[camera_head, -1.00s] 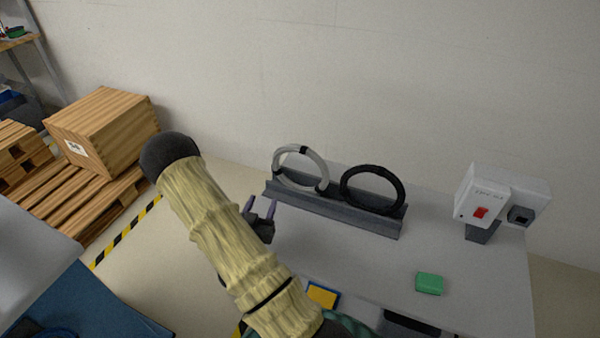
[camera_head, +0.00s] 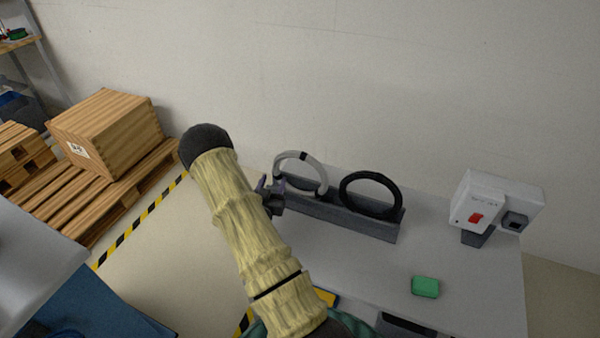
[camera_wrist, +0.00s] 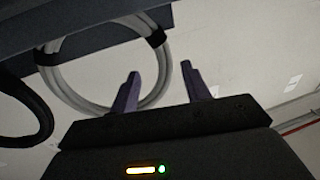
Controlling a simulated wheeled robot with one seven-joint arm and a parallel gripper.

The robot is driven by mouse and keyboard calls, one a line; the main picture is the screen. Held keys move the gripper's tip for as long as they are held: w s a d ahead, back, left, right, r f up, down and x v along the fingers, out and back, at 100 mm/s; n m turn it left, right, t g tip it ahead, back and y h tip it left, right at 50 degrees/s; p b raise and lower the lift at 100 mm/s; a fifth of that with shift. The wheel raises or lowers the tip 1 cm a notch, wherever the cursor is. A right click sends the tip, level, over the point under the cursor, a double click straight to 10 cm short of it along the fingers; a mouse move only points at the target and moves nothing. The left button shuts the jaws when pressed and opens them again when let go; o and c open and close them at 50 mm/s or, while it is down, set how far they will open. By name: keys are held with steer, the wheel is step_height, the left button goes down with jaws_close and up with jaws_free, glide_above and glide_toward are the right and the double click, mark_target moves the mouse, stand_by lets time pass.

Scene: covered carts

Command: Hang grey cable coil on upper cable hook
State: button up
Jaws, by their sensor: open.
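The grey cable coil (camera_head: 318,163) stands upright in the dark rack on the grey table, at the rack's left end. It has dark ties. In the wrist view the grey coil (camera_wrist: 103,104) lies just beyond my fingers, its edge passing near and partly behind the left finger. My gripper (camera_head: 268,188) is at the left end of the rack, close to the coil. In the wrist view my gripper (camera_wrist: 165,88) is open, and its fingers point toward the coil's side. I cannot tell whether the coil's edge lies between the fingers. The upper cable hook is not seen.
A black coil (camera_head: 371,194) stands in the same rack (camera_head: 350,219), right of the grey one. A white box with a red switch (camera_head: 474,217) and a green block (camera_head: 425,287) are on the table. A wooden crate (camera_head: 105,135) sits on pallets at left.

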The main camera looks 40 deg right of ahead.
mark_target(276, 171)
steer(key=shift+w+d, duration=0.4)
steer(key=shift+d, duration=0.2)
steer(key=shift+w+d+r+p, duration=0.15)
steer(key=shift+w+d+p, duration=0.1)
steer(key=shift+d+p, duration=0.15)
steer(key=p+x, duration=0.1)
steer(key=x, duration=0.3)
steer(key=shift+w+p, duration=0.2)
steer(key=shift+p, duration=0.1)
steer(key=shift+c, duration=0.5)
jaws_close()
